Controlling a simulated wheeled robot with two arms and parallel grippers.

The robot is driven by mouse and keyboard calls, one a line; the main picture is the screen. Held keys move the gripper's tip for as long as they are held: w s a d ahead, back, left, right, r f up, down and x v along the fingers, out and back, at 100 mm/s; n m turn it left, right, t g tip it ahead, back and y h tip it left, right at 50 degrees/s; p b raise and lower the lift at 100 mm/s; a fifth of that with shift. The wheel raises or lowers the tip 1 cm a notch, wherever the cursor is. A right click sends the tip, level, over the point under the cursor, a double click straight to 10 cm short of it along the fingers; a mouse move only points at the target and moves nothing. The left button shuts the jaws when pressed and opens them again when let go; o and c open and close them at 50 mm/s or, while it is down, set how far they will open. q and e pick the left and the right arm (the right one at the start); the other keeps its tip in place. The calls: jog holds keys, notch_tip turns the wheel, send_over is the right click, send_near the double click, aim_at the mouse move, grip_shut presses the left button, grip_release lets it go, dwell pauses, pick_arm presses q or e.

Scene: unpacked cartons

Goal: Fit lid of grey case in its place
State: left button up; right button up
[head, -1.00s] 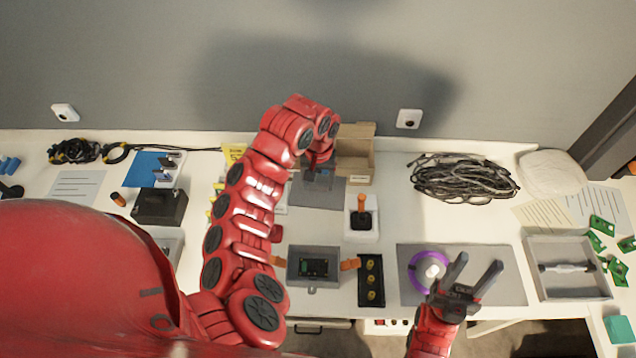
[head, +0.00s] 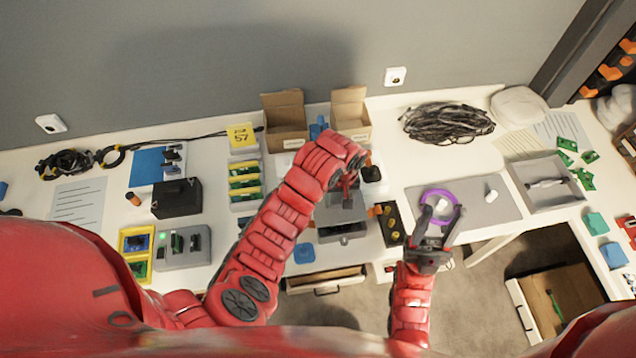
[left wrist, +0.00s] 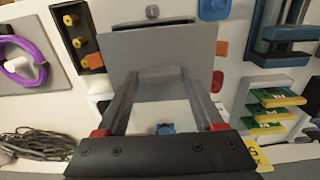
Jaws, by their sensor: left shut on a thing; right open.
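My left gripper (head: 347,192) is shut on the lid (head: 327,215), a flat grey plate. The lid is over the grey case (head: 343,239) near the table's front edge and hides its inside. In the left wrist view the lid (left wrist: 158,50) sits between the fingertips (left wrist: 160,80) and covers most of the case. A strip of the case shows past the lid's far edge. I cannot tell whether the lid touches the rim. My right gripper (head: 437,222) is open and empty, at or above the purple ring (head: 440,200).
A black strip with yellow knobs (head: 391,225) stands close to the right of the case, with an orange part between. A grey mat (head: 475,212) lies further right. Open cardboard boxes (head: 284,125) stand behind. An open drawer (head: 325,280) is below the front edge.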

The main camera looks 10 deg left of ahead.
aim_at(341, 211)
pick_arm(q)
jog(key=shift+s+d+f, duration=0.15)
jog(key=shift+d, duration=0.05)
jog(key=shift+w+d+f+b, duration=0.15)
jog(key=shift+f+b, duration=0.1)
jog(key=shift+f, duration=0.2)
jog(key=shift+w+d+f+b, duration=0.1)
jog(key=shift+d+f+b, duration=0.1)
jog(key=shift+f, duration=0.2)
jog(key=shift+s+a+f+b, duration=0.1)
jog(key=shift+a+f+b, duration=0.1)
jog(key=shift+f+b, duration=0.7)
jog(key=shift+f, duration=0.6)
jog(key=shift+f, duration=0.15)
jog(key=shift+f+b, duration=0.6)
jog(key=shift+f, duration=0.3)
jog(key=shift+f, duration=0.1)
